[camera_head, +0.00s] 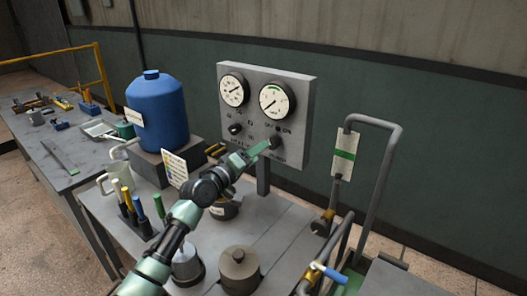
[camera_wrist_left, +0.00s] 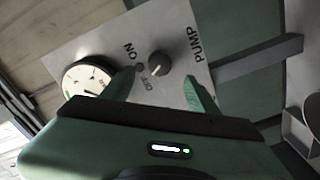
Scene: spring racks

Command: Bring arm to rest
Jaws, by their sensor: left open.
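My left gripper (camera_head: 268,146) reaches up from the bottom left to the lower right of the grey gauge panel (camera_head: 300,95). In the left wrist view the gripper (camera_wrist_left: 164,84) is open, with its green fingers spread on either side of the pump knob (camera_wrist_left: 159,64). The knob stands on the panel between ON and OFF marks, beside the word PUMP. It is not gripped; I cannot tell whether a finger touches it. My right gripper is not in view.
A blue tank (camera_head: 158,112) stands left of the panel. A bent grey pipe (camera_head: 384,170) with a tag (camera_head: 345,154) rises at right. A second bench (camera_head: 25,150) is at far left.

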